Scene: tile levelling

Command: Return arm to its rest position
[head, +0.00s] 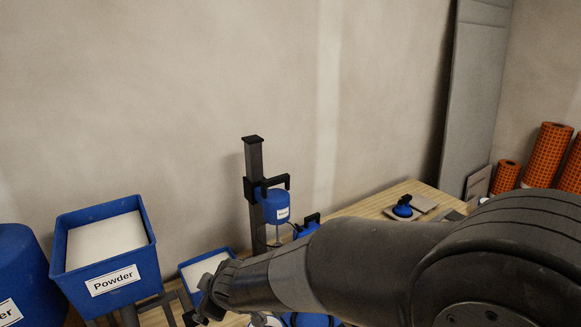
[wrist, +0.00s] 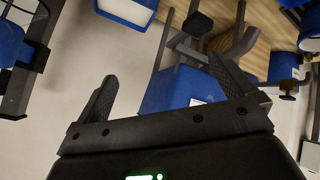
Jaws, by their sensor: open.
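My arm reaches in from the right of the head view, across the front of the workbench. My gripper (wrist: 164,72) shows in the wrist view with its two dark fingers spread apart and nothing between them. A blue box-like thing (wrist: 185,92) with a white label lies beyond the fingers, partly hidden by them; I see no contact. In the head view the arm's end is at the lower middle, near a small blue tray (head: 203,268), and the fingers are hard to make out.
A blue powder bin (head: 105,262) stands at left, beside a blue barrel (head: 22,275). A black stand (head: 255,170) with a blue mixer (head: 274,205) rises behind my arm. A blue-handled tool (head: 402,206) rests on the wooden bench (head: 372,211). Orange rolls (head: 548,155) stand at right.

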